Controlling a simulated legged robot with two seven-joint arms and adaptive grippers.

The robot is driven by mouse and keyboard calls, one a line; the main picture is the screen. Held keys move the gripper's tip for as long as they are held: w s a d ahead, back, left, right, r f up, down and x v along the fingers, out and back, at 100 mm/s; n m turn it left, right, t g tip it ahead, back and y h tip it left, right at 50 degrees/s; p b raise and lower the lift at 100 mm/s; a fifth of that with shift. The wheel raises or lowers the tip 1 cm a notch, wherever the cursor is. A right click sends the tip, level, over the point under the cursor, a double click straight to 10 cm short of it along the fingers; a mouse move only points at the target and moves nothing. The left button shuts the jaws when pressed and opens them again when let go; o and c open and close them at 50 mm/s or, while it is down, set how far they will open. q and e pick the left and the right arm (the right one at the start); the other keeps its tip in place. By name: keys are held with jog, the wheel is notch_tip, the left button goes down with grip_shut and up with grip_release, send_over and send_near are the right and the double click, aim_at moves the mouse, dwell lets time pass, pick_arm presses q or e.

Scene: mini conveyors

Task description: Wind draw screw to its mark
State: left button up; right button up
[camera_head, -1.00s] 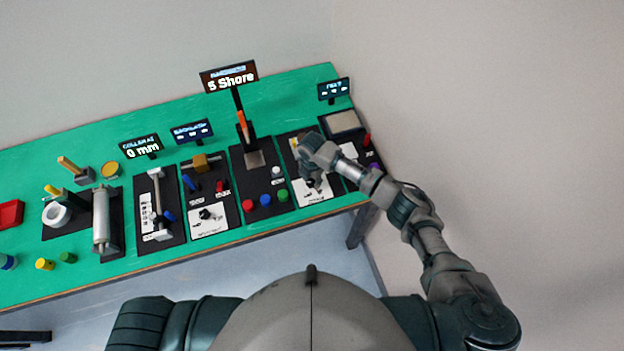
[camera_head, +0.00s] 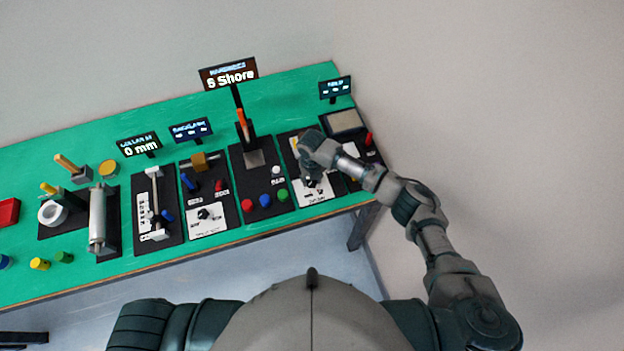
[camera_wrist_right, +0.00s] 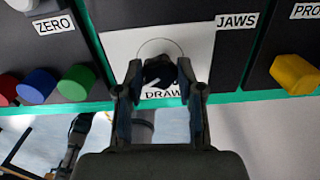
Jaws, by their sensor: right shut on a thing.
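The draw screw is a black knob (camera_wrist_right: 159,72) on a white plate (camera_wrist_right: 118,44) whose partly hidden label reads "DRAW". A thin circle is drawn around the knob. My right gripper (camera_wrist_right: 160,90) is shut on the knob, with one finger on each side, seen in the right wrist view. In the head view my right gripper (camera_head: 312,178) reaches down over the same plate (camera_head: 318,197) and hides most of the knob. The knob's pointer and any mark are not clear. My left gripper is out of view.
Left of this panel are red (camera_head: 247,204), blue (camera_head: 265,200) and green (camera_head: 283,195) buttons below a sign reading "5 Shore" (camera_head: 228,74). A yellow knob (camera_wrist_right: 295,74) is on the right panel. More devices crowd the green bench (camera_head: 290,100) leftward.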

jog(key=n, duration=0.2)
jog(key=n+b, duration=0.1)
jog(key=n, duration=0.2)
jog(key=shift+w+a+r, duration=0.15)
jog(key=shift+w+r, duration=0.05)
jog(key=shift+n+b, duration=0.3)
jog(key=o, duration=1.2)
jog(key=shift+c, duration=0.2)
jog(key=shift+f, duration=0.15)
notch_tip(320, 180, up, 12)
jog(key=shift+a, duration=0.1)
